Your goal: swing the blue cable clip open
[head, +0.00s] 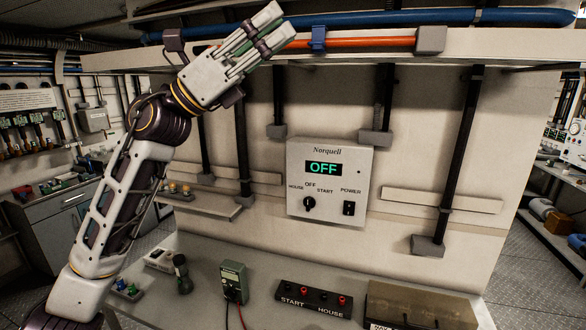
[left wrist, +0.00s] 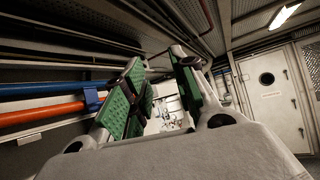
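The blue cable clip (head: 318,39) sits on the orange cable (head: 365,42) at the front of the upper ledge. I cannot tell whether it is open or shut. In the left wrist view the clip (left wrist: 92,98) is left of the fingers, with the orange cable (left wrist: 40,115) running up to it. My left gripper (head: 272,28) is raised just left of the clip in the head view. Its green-padded fingers are spread with nothing between them, and they look apart from the clip. My right gripper is in neither view.
A thick blue pipe (head: 390,18) runs behind the orange cable. A grey block (head: 431,40) stands on the ledge (head: 500,44) right of the clip. A Norquell panel (head: 330,180) reading OFF hangs below. A multimeter (head: 233,280) stands on the bench.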

